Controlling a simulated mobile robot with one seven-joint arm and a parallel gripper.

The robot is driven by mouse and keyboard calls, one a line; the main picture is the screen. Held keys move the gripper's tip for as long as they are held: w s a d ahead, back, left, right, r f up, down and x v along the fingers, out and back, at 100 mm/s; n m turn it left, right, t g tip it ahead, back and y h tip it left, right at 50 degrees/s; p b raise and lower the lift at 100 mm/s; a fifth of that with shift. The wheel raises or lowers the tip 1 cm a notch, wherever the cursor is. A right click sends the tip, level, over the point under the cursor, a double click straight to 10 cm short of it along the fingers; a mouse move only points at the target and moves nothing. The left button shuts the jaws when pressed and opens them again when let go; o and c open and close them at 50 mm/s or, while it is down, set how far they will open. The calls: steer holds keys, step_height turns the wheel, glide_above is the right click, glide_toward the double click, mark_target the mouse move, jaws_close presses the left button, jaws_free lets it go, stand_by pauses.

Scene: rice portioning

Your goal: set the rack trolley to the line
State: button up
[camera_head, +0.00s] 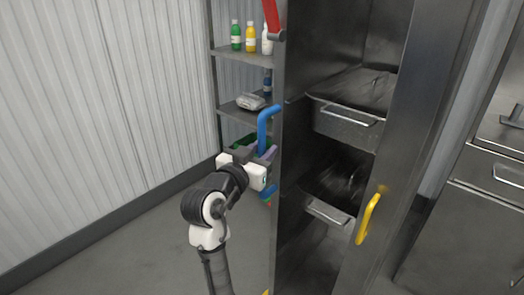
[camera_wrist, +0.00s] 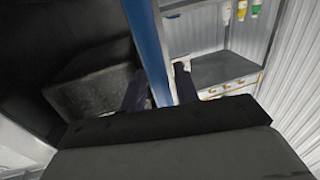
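The rack trolley (camera_head: 290,165) is a tall dark metal frame holding pans, such as an upper pan (camera_head: 345,128) and a lower one (camera_head: 328,212). It has a blue handle (camera_head: 264,128) at its left side, a yellow handle (camera_head: 367,220) at its right and a red handle (camera_head: 271,14) at the top. My gripper (camera_head: 264,156) is at the lower part of the blue handle. In the wrist view the blue bar (camera_wrist: 147,40) runs between my close-set fingers (camera_wrist: 158,88), which appear shut on it.
A shelf unit (camera_head: 245,54) with bottles stands behind the trolley's left side, near a corrugated wall (camera_head: 110,90). A metal drawer counter (camera_head: 480,190) stands at the right. The floor (camera_head: 130,245) at the lower left is clear.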

steer(key=shift+o, duration=0.4)
steer(key=b+v, duration=0.1)
steer(key=v, duration=1.2)
steer(key=shift+s+b, duration=0.35)
steer(key=shift+s, duration=0.05)
steer(key=shift+a, duration=0.1)
